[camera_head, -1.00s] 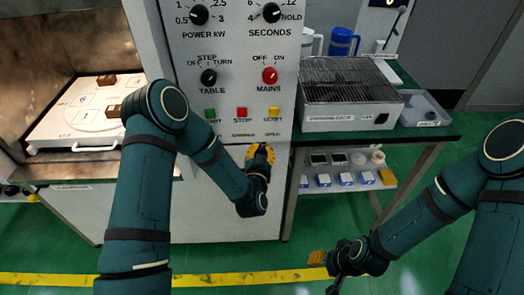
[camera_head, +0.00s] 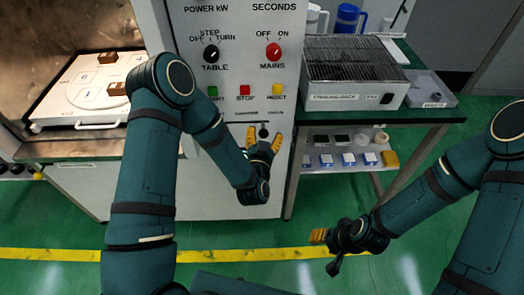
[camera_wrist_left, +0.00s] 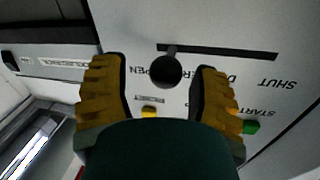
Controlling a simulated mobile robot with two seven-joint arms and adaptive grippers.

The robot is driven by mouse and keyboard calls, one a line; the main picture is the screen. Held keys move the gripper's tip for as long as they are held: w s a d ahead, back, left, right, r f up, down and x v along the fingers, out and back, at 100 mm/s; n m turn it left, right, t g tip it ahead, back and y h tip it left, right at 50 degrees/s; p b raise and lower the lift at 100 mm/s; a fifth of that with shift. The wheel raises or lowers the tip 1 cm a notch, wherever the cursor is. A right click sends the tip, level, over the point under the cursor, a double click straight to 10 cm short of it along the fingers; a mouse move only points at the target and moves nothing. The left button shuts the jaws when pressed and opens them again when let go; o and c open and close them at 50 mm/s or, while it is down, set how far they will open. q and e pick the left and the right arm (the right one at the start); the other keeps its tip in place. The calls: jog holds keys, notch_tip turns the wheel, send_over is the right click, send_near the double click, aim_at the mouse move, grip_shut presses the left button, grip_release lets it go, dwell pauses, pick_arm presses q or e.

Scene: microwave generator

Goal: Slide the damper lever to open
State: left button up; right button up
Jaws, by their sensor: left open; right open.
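The damper lever shows as a round black knob (camera_wrist_left: 166,70) on a dark slot (camera_wrist_left: 225,50) in the left wrist view, which sees the panel upside down. The knob is at the slot's left end, on the OPEN side, away from the SHUT label. In the head view the knob (camera_head: 264,131) is on the front panel below the buttons. My left gripper (camera_wrist_left: 163,75) is open, its yellow fingers on either side of the knob with gaps showing. It also shows in the head view (camera_head: 263,141). My right gripper (camera_head: 318,236) is open, low over the floor, away from the panel.
The green, red and yellow buttons (camera_head: 245,90) and the TABLE and MAINS dials (camera_head: 274,52) lie above the lever. The open chamber with a white tray (camera_head: 80,115) is left. A bench with a cooling rack (camera_head: 352,75) is right. Open floor lies in front.

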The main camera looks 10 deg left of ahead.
pick_arm(q)
jog(key=s, duration=0.9)
jog(key=shift+d, duration=0.45)
notch_tip(320, 180, down, 10)
jog(key=s+d+g+h, duration=0.2)
jog(key=s+g+h, duration=0.15)
jog(key=g, duration=0.45)
jog(key=s+f+n+g+h, duration=0.2)
jog(key=s+f+g, duration=0.2)
jog(key=s+g, duration=0.4)
jog(key=shift+s+f+n, duration=0.25)
jog(key=shift+s+n, duration=0.15)
jog(key=shift+s, duration=0.7)
jog(key=shift+d, duration=0.1)
dwell(0.7)
